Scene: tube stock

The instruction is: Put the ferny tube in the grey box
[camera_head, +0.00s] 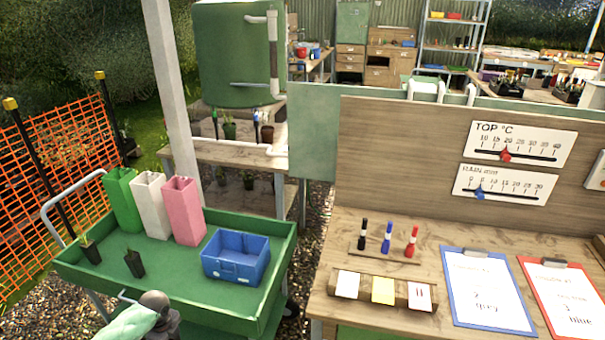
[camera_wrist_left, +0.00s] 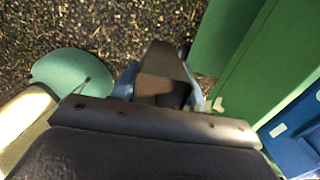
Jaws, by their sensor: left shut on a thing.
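On the green cart's tray stand two small dark tubes with plants. The left tube (camera_head: 90,250) carries thin green leaves; the other tube (camera_head: 135,264) shows only a little growth. I cannot tell whether either is the ferny one. My left gripper (camera_head: 153,302) is low at the cart's front edge, in front of these tubes. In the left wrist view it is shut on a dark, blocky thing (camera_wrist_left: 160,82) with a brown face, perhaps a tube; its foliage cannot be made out. No grey box shows. My right gripper is not in view.
A blue box (camera_head: 236,257) sits on the cart (camera_head: 190,285), beside tall green (camera_head: 122,198), white (camera_head: 152,205) and pink (camera_head: 184,211) square sleeves. A wooden bench (camera_head: 400,325) at right holds markers, cards and clipboards (camera_head: 487,290). Orange fence netting (camera_head: 55,170) stands left.

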